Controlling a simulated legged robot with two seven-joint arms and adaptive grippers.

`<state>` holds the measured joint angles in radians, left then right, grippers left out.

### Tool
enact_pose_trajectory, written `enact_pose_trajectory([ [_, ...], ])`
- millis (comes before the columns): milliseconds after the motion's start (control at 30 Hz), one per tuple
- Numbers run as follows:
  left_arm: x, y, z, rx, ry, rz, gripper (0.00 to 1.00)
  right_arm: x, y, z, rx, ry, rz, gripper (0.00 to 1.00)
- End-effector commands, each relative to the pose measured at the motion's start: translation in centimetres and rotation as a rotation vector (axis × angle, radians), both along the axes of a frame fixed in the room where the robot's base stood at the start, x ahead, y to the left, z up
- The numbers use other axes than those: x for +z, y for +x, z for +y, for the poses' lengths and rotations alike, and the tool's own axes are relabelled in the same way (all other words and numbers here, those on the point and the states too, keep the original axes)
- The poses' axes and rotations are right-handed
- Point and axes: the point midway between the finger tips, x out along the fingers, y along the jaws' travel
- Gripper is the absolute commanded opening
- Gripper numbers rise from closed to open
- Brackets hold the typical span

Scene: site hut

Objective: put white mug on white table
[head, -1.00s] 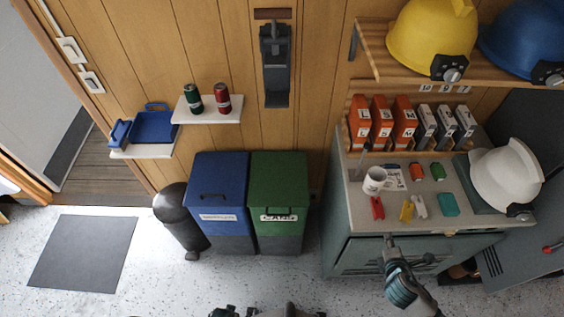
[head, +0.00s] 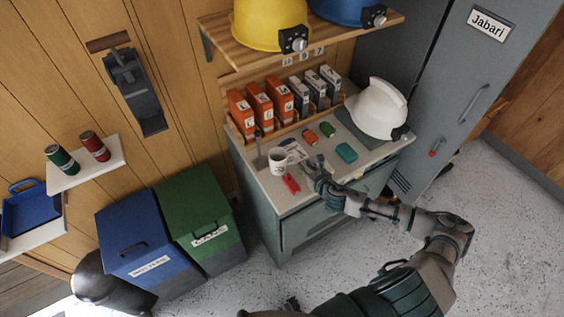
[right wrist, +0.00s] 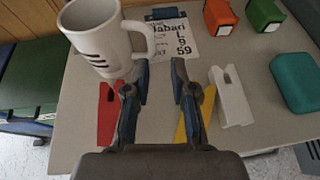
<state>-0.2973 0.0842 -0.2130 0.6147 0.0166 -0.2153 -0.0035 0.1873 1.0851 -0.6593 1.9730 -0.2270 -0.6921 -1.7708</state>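The white mug (head: 278,160) stands upright on the grey worktop of a green cabinet (head: 262,182), near its left end. It also shows at upper left in the right wrist view (right wrist: 103,42), with dark stripes and its handle to the right. My right gripper (right wrist: 160,75) is open, fingers apart, with nothing between them. The left finger is just below the mug's handle; I cannot tell if they touch. In the head view my right gripper (head: 314,172) is right of the mug. I cannot make out my left gripper. No white table is recognisable.
Near the fingers lie a red clip (right wrist: 106,115), a yellow clip (right wrist: 197,118), a white clip (right wrist: 231,98) and a printed sheet (right wrist: 172,38). A teal block (head: 346,153) and a white helmet (head: 378,108) stand farther right. Binders (head: 258,103) line the back.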

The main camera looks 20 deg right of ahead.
Motion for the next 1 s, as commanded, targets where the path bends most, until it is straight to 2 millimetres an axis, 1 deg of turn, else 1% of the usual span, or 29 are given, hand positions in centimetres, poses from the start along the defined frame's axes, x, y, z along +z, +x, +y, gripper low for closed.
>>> enact_pose_trajectory([
  [33,0.0,0.0,0.1,-0.002,0.004,0.000,0.97,-0.1,0.7,0.1,-0.002,0.001,-0.003,0.24],
  [267,0.2,0.1,0.0,0.001,0.004,-0.001,0.97,-0.7,2.3,0.0,-0.002,0.004,-0.001,0.24],
  [400,0.6,0.2,0.0,0.001,0.004,-0.001,0.97,-0.9,4.6,-0.1,-0.002,0.009,-0.003,0.24],
  [533,0.5,0.2,0.0,0.001,0.004,-0.001,0.97,-1.8,6.2,-0.2,-0.001,0.008,0.000,0.24],
  [633,0.5,0.1,0.0,0.001,0.004,-0.001,0.97,-2.0,6.7,-0.1,-0.001,0.006,0.001,0.24],
  [833,0.5,0.2,-0.1,0.002,0.003,-0.002,0.97,-1.9,6.6,0.0,0.000,0.003,0.000,0.24],
  [867,0.5,0.2,-0.2,0.002,0.003,-0.002,0.97,-1.9,6.6,0.1,0.000,0.003,0.000,0.17],
  [900,0.5,0.2,-0.2,0.002,0.003,-0.002,0.97,-1.9,6.6,0.1,0.000,0.002,0.000,0.07],
  [933,0.5,0.2,-0.2,0.002,0.003,-0.002,0.97,-1.9,6.6,0.2,0.000,0.002,0.000,0.00],
  [1000,0.5,0.1,-0.1,0.002,0.003,-0.002,0.97,-1.9,6.6,0.2,0.000,0.002,0.001,0.00],
])
